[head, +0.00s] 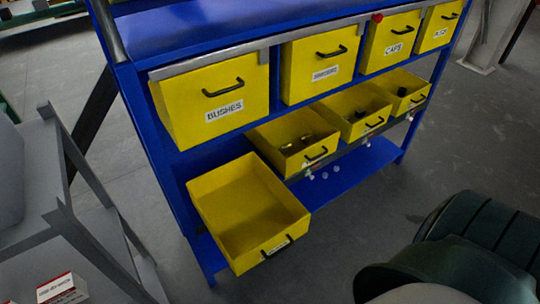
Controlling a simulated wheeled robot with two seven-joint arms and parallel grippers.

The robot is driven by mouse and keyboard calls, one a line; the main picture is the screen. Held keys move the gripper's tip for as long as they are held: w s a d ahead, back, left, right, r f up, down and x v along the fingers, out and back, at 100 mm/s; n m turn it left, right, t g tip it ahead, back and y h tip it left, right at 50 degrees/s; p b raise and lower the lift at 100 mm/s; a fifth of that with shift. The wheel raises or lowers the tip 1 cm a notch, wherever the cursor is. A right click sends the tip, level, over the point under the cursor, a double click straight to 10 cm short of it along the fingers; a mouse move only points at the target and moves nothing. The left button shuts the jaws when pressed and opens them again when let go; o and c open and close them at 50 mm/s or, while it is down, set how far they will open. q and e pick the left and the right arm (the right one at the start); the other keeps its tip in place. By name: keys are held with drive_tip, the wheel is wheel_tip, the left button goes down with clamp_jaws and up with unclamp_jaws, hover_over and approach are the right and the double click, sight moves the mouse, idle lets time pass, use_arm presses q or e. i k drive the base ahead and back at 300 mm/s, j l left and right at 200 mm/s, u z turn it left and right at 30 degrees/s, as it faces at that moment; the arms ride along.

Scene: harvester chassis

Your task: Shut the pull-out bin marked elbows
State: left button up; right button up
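A blue rack (192,153) holds two rows of yellow bins with black handles. The lower left bin (227,208) is pulled far out toward me and looks empty. Its front handle (276,249) has a small label beside it that I cannot read. The other lower bins (295,142) show open tops with dark parts inside, and their labels are also too small to read. I cannot tell by its label which bin is marked elbows. Neither of my grippers is in view.
Upper bins sit in the rack, including one marked BUSHES (212,103) and one marked CAPS (391,45). A grey stand (62,222) is at the left, with a small red and white box (63,290). Bare floor (345,220) lies right of the pulled-out bin.

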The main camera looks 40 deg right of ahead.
sight(251, 216)
drive_tip(key=i+z, duration=0.1)
drive_tip(key=z, duration=0.3)
drive_tip(key=j+z, duration=0.15)
drive_tip(key=z, duration=0.25)
drive_tip(key=i+j+z, duration=0.1)
drive_tip(key=z, duration=0.25)
drive_tip(key=j+z, duration=0.15)
drive_tip(key=z, duration=0.25)
